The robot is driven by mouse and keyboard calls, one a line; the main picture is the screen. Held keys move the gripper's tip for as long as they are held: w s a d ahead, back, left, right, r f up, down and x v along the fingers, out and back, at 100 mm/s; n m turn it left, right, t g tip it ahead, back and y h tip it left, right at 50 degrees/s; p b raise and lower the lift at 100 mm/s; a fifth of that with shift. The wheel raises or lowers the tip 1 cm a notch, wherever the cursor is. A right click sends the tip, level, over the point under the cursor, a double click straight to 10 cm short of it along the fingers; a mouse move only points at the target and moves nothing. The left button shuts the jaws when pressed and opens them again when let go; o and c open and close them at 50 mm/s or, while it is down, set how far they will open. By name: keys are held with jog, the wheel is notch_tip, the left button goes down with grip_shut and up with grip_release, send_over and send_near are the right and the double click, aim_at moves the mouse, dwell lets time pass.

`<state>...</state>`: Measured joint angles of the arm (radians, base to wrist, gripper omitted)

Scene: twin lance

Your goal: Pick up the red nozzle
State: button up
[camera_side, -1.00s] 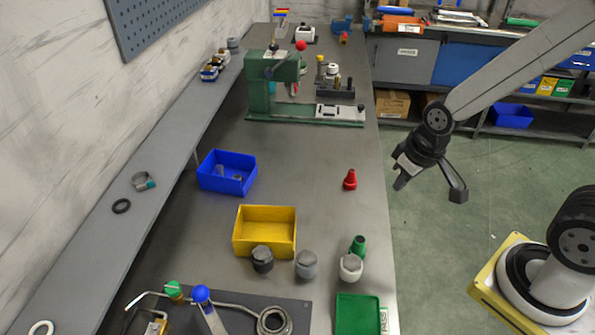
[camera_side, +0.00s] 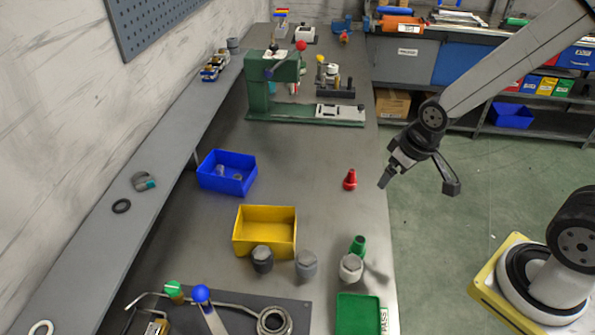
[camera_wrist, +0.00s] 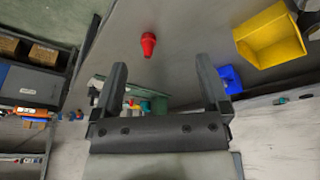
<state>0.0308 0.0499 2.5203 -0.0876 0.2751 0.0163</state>
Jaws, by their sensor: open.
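The red nozzle (camera_side: 350,180) stands upright on the grey workbench near its right edge, beyond the yellow bin. In the wrist view the red nozzle (camera_wrist: 148,44) lies ahead of the fingertips, between their lines and nearer the left finger. My gripper (camera_side: 417,186) is above the bench's right edge, to the right of the nozzle and apart from it. In the wrist view my gripper (camera_wrist: 161,72) has its two fingers wide apart with nothing between them.
A yellow bin (camera_side: 240,245) and a blue bin (camera_side: 222,190) stand left of the nozzle. A green nozzle (camera_side: 358,246) and a white-topped grey part (camera_side: 351,267) are nearer the front. A green press (camera_side: 258,95) stands behind. The bench around the red nozzle is clear.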

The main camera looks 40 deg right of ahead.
aim_at(355, 179)
jog(key=w+d+f+n+t, duration=0.1)
jog(key=w+d+n+t, duration=0.1)
jog(key=w+d, duration=0.35)
jog(key=w+d+f+n+t, duration=0.1)
jog(key=w+d+t, duration=0.1)
jog(key=w, duration=0.6)
jog(key=w+d+f+n+y, duration=0.1)
jog(key=f+n+y, duration=0.1)
jog(key=w+d+f+n+t+y, duration=0.1)
jog(key=f+n+y, duration=0.1)
jog(key=y, duration=0.1)
jog(key=w+d+f+n+y, duration=0.1)
jog(key=f+n+y, duration=0.1)
jog(key=shift+w+f+t, duration=0.25)
jog(key=shift+w+t, duration=0.05)
jog(key=shift+w, duration=0.1)
jog(key=s+f+n+g+y, duration=0.1)
jog(key=s, duration=0.1)
jog(key=s+f+n+y, duration=0.1)
jog(key=f+y, duration=0.1)
jog(key=s+d+f+n+g+y, duration=0.1)
jog(key=s+y, duration=0.1)
jog(key=shift+s+d+f+g, duration=0.1)
jog(key=shift+s+f+g, duration=0.1)
jog(key=shift+s+g, duration=0.1)
jog(key=shift+s+f+y, duration=0.2)
jog(key=shift+s+y, duration=0.1)
jog(key=shift+s, duration=0.1)
jog(key=shift+g, duration=0.3)
jog(key=shift+x, duration=3.9)
